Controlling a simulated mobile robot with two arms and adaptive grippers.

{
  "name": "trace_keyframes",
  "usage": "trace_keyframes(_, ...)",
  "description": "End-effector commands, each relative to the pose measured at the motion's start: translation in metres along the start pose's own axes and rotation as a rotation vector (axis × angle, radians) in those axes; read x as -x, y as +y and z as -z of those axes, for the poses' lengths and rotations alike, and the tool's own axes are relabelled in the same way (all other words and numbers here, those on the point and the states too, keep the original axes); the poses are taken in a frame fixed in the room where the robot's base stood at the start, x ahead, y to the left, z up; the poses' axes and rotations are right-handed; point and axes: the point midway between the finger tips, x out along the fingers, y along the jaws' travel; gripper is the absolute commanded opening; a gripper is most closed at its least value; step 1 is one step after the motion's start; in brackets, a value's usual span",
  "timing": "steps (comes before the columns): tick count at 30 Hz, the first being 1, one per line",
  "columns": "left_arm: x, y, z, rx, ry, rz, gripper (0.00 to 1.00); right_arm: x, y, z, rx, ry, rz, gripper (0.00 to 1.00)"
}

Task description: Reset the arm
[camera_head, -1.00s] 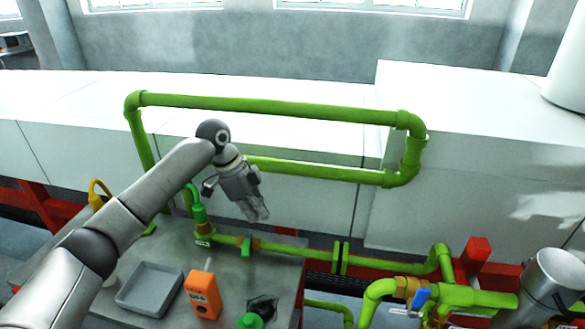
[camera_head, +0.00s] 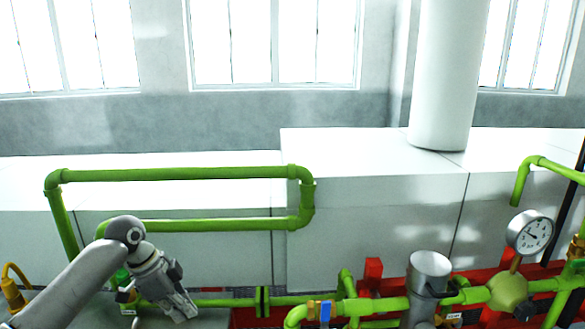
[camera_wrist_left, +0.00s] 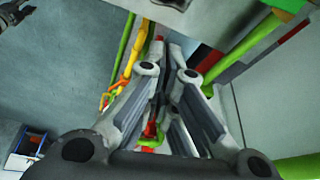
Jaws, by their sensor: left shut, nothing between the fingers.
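My left arm comes in from the lower left in the head view. My left gripper (camera_head: 186,311) hangs at its end, pointing down and to the right, above the grey work table (camera_head: 207,318) and in front of the green pipe loop. In the left wrist view the gripper (camera_wrist_left: 166,48) shows its two fingers close together, shut and with nothing held between them.
A green pipe frame (camera_head: 180,174) stands behind the gripper. A pressure gauge (camera_head: 530,232), a metal cylinder (camera_head: 430,262) and a blue valve handle (camera_head: 326,311) are at the right. A yellow fitting (camera_head: 13,290) is at the far left. White cabinets (camera_head: 375,230) line the back.

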Motion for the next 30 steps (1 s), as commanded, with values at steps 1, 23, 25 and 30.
trace_keyframes(1,-0.008,0.005,0.001,0.0,-0.003,-0.005,0.0,0.0,0.0,0.007,-0.001,0.012,0.0,0.4)
trace_keyframes(23,-0.138,0.119,0.011,0.115,-0.028,0.009,0.0,0.0,-0.009,0.002,-0.004,0.003,0.01,0.4)
trace_keyframes(25,-0.152,0.141,0.011,0.158,-0.019,0.024,0.0,0.0,-0.007,0.0,-0.003,0.0,0.008,0.4)
trace_keyframes(30,-0.174,0.191,0.006,0.296,0.007,0.07,0.0,0.0,-0.005,0.001,-0.002,0.001,0.005,0.4)
